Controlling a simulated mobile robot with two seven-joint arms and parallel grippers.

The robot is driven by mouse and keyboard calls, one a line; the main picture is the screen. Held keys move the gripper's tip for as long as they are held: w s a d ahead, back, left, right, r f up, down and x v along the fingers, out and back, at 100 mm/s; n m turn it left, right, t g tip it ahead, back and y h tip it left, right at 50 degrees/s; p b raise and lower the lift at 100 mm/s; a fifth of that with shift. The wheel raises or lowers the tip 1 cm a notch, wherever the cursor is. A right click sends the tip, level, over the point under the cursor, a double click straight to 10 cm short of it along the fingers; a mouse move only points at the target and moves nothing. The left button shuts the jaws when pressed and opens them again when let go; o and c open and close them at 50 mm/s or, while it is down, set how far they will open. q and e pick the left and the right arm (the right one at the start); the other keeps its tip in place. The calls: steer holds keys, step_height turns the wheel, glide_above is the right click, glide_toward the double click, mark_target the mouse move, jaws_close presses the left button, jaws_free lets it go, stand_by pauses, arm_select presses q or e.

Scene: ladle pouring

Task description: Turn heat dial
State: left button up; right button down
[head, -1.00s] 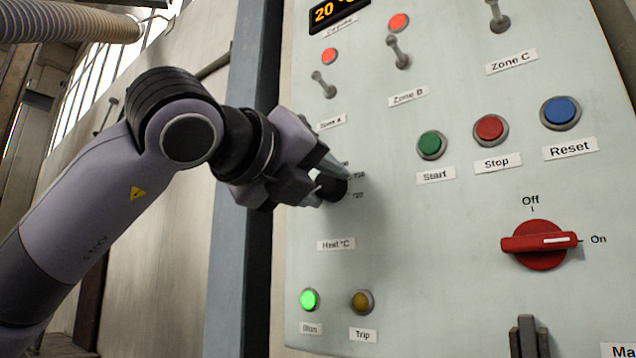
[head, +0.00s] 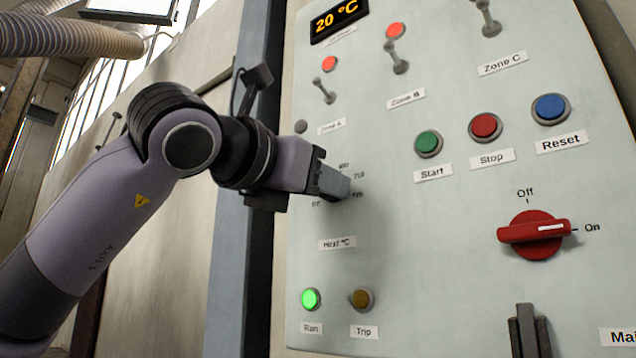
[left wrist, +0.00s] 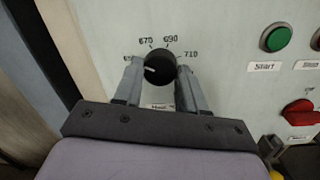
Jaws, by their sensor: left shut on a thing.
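The heat dial (left wrist: 160,68) is a round black knob with a white pointer line, seen in the left wrist view. Its scale shows 670, 690 and 710 around the top, and the pointer aims left, toward the partly hidden lower number. My left gripper (left wrist: 160,82) has one finger on each side of the dial and is shut on it. In the head view the left gripper (head: 338,183) reaches the panel above the "Heat °C" label (head: 337,243), and its fingers hide the dial.
The pale control panel (head: 430,250) carries zone switches, a green Start button (head: 428,143), a red Stop button (head: 485,126), a blue Reset button (head: 550,109) and a red rotary switch (head: 535,235) at On. The Run lamp (head: 311,299) glows green. The display (head: 338,19) reads 20 °C.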

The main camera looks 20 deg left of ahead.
arm_select(q)
steer(key=shift+w+a+m+h+p, duration=0.1)
steer(key=shift+m+h+p, duration=0.4)
steer(key=shift+m, duration=3.5)
steer(key=shift+f, duration=0.1)
steer(key=o, duration=1.1)
steer(key=shift+c, duration=0.2)
